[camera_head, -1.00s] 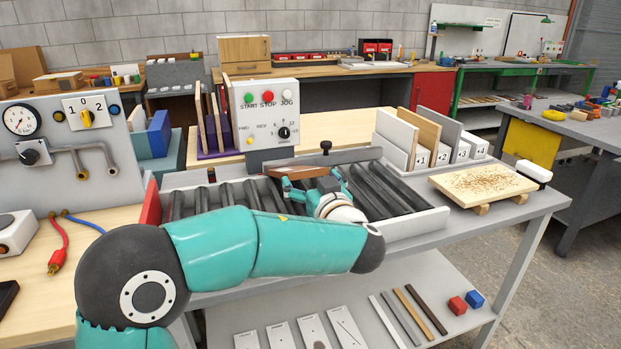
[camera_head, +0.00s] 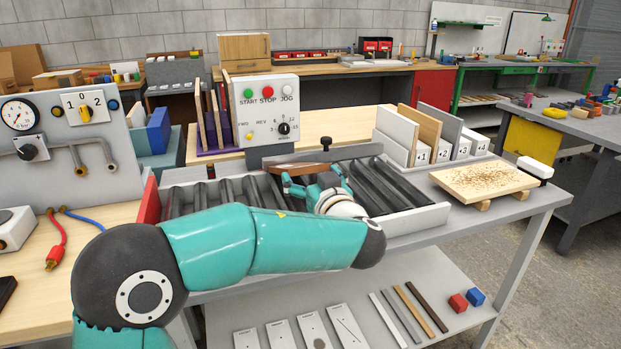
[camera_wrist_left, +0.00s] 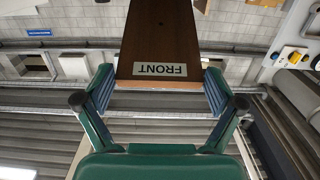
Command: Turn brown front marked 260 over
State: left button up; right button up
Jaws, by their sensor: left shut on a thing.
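The brown front (camera_head: 294,167) is held over the roller conveyor (camera_head: 418,216), nearly edge-on in the head view. In the left wrist view the brown front (camera_wrist_left: 158,40) shows a brown face with a white label reading FRONT, upside down in the picture. No 260 mark can be read. My left gripper (camera_head: 312,181) is shut on the front's near end. In the left wrist view my left gripper (camera_wrist_left: 160,92) has one finger at each side edge of the board. Whether the board touches the rollers cannot be told. My right gripper is not in view.
A control box (camera_head: 265,112) with START, STOP and JOG buttons stands behind the conveyor. Numbered slots with upright boards (camera_head: 398,134) stand to its right. A speckled board (camera_head: 484,181) lies at the right table end. A red end piece (camera_head: 149,202) borders the conveyor's left.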

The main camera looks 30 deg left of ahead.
pick_arm(q)
jog(key=shift+f+b, duration=0.1)
jog(key=shift+b, duration=0.2)
jog(key=o, duration=0.9)
jog(key=c, duration=1)
jog(key=shift+s, duration=0.1)
jog(key=b+v, duration=0.3)
jog(key=b, duration=0.1)
